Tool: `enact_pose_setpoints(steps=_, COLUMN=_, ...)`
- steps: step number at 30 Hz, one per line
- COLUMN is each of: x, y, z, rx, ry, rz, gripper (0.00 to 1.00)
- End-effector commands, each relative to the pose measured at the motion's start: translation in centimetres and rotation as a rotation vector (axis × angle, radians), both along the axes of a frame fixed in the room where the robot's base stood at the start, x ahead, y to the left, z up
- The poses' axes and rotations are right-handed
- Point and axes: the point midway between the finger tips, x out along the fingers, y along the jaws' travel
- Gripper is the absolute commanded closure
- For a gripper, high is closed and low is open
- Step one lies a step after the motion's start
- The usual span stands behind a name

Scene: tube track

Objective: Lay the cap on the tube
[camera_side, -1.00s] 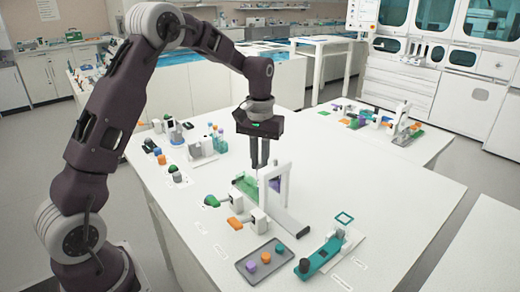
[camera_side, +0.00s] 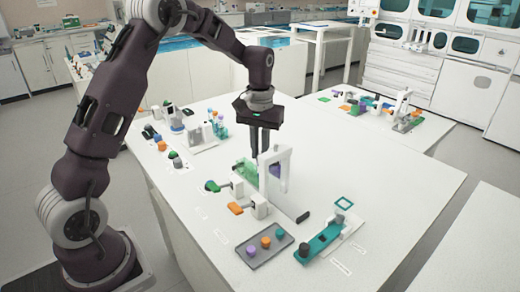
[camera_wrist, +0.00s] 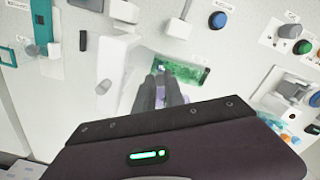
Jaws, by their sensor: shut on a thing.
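My gripper (camera_side: 263,151) points straight down beside the white gate-shaped frame (camera_side: 285,168) in the side view. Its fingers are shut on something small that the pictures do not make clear. In the wrist view the gripper (camera_wrist: 168,80) shows with lavender colour beside its fingers, and a green see-through block (camera_wrist: 188,72) lies beyond the tips. That green block also shows in the side view (camera_side: 246,172), left of the frame. A purple part (camera_side: 275,171) shows within the frame. I cannot tell which thing is the tube or the cap of the task.
A grey tray (camera_side: 248,263) at the front holds purple, orange and teal pieces. A teal fixture (camera_side: 322,240) stands to its right.

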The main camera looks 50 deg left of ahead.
Motion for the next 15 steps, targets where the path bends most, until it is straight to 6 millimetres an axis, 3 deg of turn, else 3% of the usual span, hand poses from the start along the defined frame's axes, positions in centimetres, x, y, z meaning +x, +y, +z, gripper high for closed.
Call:
enact_pose_setpoints(steps=5, x=-0.01, y=-0.01, z=-0.15, rx=0.0, ry=0.0, rz=0.0, gripper=1.0)
enact_pose_setpoints(steps=6, x=-0.01, y=-0.01, z=-0.15, rx=0.0, ry=0.0, rz=0.0, gripper=0.84)
enact_pose_setpoints(steps=10, x=0.0, y=0.0, z=-0.14, rx=0.0, ry=0.0, rz=0.0, gripper=0.61)
enact_pose_setpoints(steps=15, x=0.0, y=0.0, z=-0.13, rx=0.0, ry=0.0, rz=0.0, gripper=0.61)
